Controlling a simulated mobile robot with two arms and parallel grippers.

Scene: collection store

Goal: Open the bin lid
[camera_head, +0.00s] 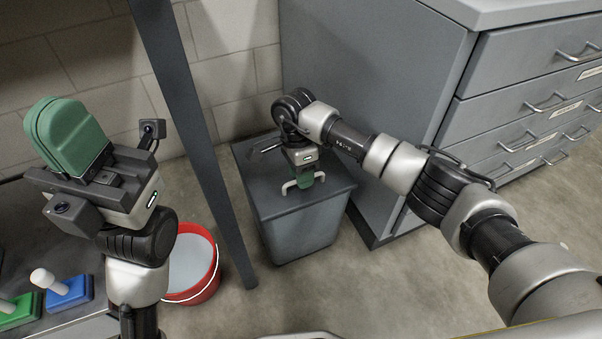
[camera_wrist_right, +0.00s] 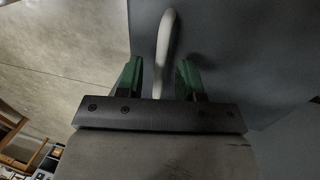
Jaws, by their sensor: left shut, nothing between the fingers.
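The grey bin (camera_head: 308,238) stands on the floor between a dark post and a grey cabinet. Its lid (camera_head: 334,183) looks closed. A white bar handle (camera_head: 290,187) is on the lid, partly hidden by my right gripper (camera_head: 305,180). In the right wrist view the handle (camera_wrist_right: 164,45) runs between the two green fingers of my right gripper (camera_wrist_right: 160,78), with gaps visible on both sides. That gripper is open around the handle. My left gripper (camera_head: 66,135) is raised at the left, its green fingers together and empty, away from the bin.
A red bucket (camera_head: 213,280) with pale contents stands left of the bin. A dark post (camera_head: 190,110) rises between them. A grey drawer cabinet (camera_head: 375,90) stands right behind the bin. Blue (camera_head: 72,294) and green (camera_head: 18,312) blocks with pale knobs lie on the dark surface at left.

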